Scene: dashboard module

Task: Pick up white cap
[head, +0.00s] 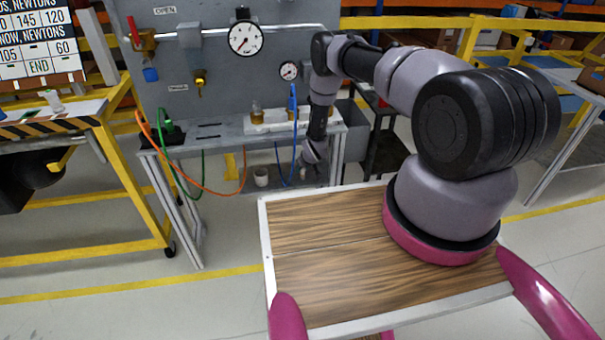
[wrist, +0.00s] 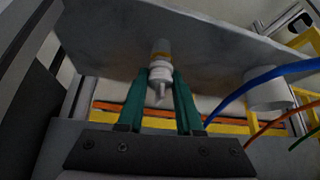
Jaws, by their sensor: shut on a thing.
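The white cap (wrist: 160,69) is a small ringed piece with a thin grey tip, seen in the wrist view between the green fingers of my gripper (wrist: 161,77). The fingers are shut on it. A tan-yellow part lies directly behind the cap, at the edge of a grey panel (wrist: 215,50); I cannot tell whether the cap is still joined to it. In the head view my gripper (head: 309,163) is dark and small, at the front right of the grey workbench. Its fingers and the cap cannot be made out there.
A white cylinder (wrist: 268,91) and blue, orange and green hoses are close on the right in the wrist view. The workbench (head: 225,133) carries a white block with brass fittings. A gauge panel (head: 210,70) stands behind it. A yellow-framed table (head: 115,180) is left.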

